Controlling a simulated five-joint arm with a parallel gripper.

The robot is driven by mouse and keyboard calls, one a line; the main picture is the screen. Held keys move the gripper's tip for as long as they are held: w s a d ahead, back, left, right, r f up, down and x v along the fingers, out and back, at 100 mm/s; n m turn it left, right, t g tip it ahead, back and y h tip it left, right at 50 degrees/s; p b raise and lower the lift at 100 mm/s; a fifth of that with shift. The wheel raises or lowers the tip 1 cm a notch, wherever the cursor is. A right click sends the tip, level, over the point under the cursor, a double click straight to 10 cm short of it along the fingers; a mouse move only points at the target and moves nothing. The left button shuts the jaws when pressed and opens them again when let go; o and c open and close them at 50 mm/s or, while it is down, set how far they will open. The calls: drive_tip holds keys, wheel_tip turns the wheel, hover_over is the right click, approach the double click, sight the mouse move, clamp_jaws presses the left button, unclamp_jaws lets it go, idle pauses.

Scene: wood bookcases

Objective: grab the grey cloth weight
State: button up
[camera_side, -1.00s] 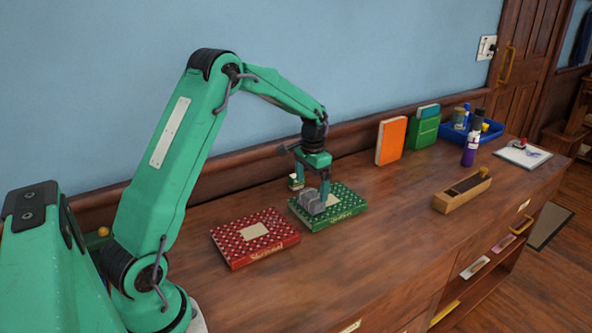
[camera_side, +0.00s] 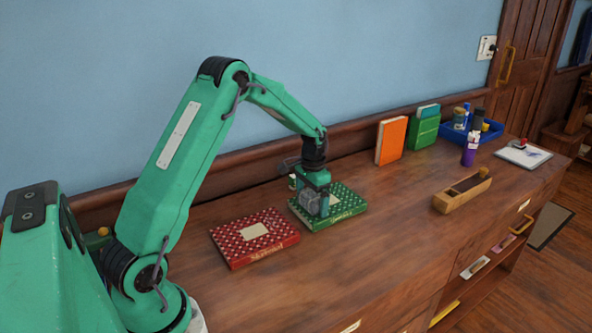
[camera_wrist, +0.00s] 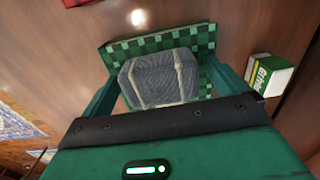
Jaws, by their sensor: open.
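The grey cloth weight (camera_side: 309,201) sits on the green patterned book (camera_side: 345,204), which lies flat on the wooden top. In the wrist view the weight (camera_wrist: 158,78) is a grey woven block with pale straps, on the green checked cover (camera_wrist: 200,40). My gripper (camera_side: 312,208) is low over the book, with its fingers around the weight. In the wrist view my gripper (camera_wrist: 158,85) is open, with one finger on each side of the weight and a gap visible at the sides. The fingertips are partly hidden.
A red dotted book (camera_side: 255,238) lies just left of the green one. A small green-and-white box (camera_wrist: 268,75) stands close beside my gripper.

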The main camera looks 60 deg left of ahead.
sight(312, 194)
drive_tip(key=shift+c, duration=0.2)
drive_tip(key=c, duration=1.4)
drive_tip(key=shift+r, duration=0.15)
drive_tip(key=shift+r, duration=0.45)
wheel_tip(312, 194, up, 3)
drive_tip(key=shift+r, duration=0.1)
drive_tip(key=s+d+r, duration=0.2)
drive_tip(key=d+r, duration=0.4)
drive_tip(key=d, duration=0.5)
drive_tip(key=shift+d+r, duration=0.2)
drive_tip(key=shift+r, duration=0.15)
